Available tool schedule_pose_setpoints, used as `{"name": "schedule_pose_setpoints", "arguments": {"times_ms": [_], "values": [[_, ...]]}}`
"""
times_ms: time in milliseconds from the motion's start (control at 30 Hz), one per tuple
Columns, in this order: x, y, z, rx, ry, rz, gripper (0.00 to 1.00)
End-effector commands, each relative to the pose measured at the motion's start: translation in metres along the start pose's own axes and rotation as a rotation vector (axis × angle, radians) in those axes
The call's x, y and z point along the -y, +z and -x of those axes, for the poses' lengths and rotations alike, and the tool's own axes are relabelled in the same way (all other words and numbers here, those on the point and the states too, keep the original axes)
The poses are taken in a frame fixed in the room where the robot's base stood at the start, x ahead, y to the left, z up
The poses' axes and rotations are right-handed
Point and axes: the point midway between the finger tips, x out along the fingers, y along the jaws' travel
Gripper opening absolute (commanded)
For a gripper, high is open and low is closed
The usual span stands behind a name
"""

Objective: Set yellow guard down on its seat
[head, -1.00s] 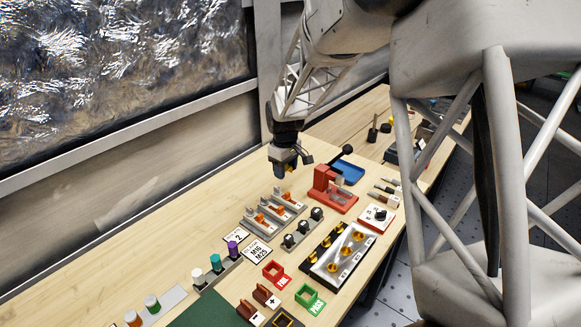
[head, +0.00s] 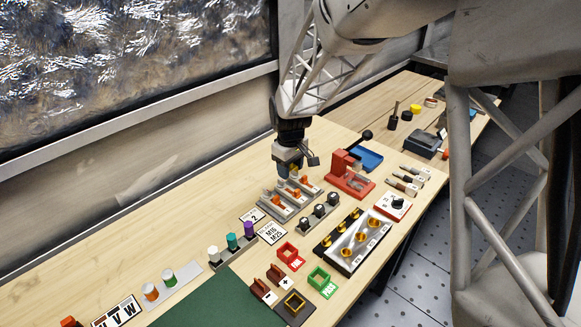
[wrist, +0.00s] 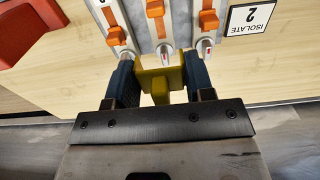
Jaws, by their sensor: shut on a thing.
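My gripper (wrist: 160,68) is shut on the yellow guard (wrist: 160,84), with one dark finger on each side of it. In the head view my gripper (head: 291,171) hangs at the back end of a row of grey isolator switches (head: 271,208) with orange levers. The guard is mostly hidden there. In the wrist view the guard sits just off the end of the middle switch (wrist: 165,52). I cannot tell whether it touches the switch. No seat can be picked out clearly.
Black knobs on a grey rail (head: 318,214) lie in front. An "ISOLATE 2" label (wrist: 250,17) lies beside the switches. The bench behind them is clear.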

Motion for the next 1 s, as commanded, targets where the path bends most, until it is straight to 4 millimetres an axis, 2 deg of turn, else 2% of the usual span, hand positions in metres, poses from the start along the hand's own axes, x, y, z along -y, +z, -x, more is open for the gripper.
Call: {"name": "schedule_pose_setpoints", "arguments": {"times_ms": [1000], "values": [[0.0, 0.0, -0.055, 0.001, 0.0, 0.0, 0.27]]}}
